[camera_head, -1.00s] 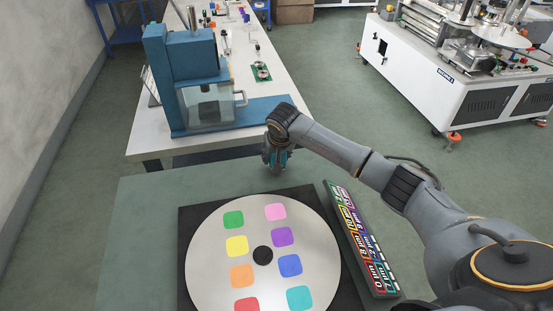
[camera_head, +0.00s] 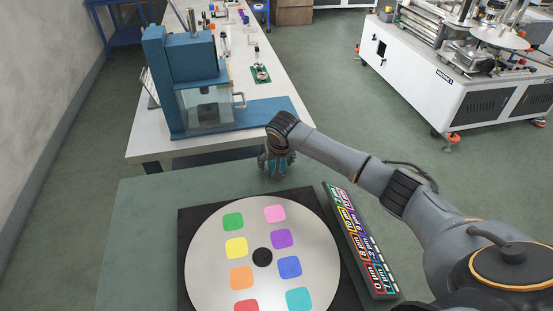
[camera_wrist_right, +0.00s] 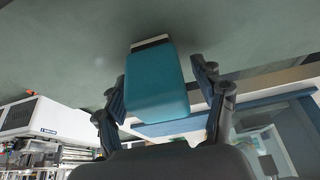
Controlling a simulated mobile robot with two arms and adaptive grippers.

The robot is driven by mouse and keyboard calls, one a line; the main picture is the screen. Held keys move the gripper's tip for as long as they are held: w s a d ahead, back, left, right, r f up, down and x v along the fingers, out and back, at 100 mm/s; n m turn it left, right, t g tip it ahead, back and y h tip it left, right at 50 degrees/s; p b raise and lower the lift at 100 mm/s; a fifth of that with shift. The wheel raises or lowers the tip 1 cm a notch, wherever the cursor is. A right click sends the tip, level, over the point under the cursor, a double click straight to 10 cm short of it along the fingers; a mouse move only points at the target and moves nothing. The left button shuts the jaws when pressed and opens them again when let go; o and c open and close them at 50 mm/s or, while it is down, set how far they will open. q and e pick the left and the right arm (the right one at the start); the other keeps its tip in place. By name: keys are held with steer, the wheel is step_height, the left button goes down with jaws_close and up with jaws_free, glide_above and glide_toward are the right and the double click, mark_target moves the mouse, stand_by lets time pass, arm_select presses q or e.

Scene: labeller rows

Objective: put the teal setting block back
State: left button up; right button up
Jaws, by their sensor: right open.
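The teal setting block (camera_wrist_right: 157,85) stands between the spread fingers of my right gripper in the right wrist view. Its far end, with a pale and dark band, is at the green table top. My right gripper (camera_head: 276,173) is open around the block, at the table's back edge in the head view, where only a little teal shows between the fingers. Gaps show beside the block in the wrist view. My left gripper is not in view.
A round pale disc (camera_head: 220,265) with several coloured squares, one teal (camera_head: 298,299), lies on the green table (camera_head: 150,230). A rack of coloured labels (camera_head: 361,240) lies to its right. A blue press (camera_head: 190,70) stands on the white bench behind.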

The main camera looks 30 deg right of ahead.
steer(key=b+v, duration=0.1)
steer(key=v, duration=1.1)
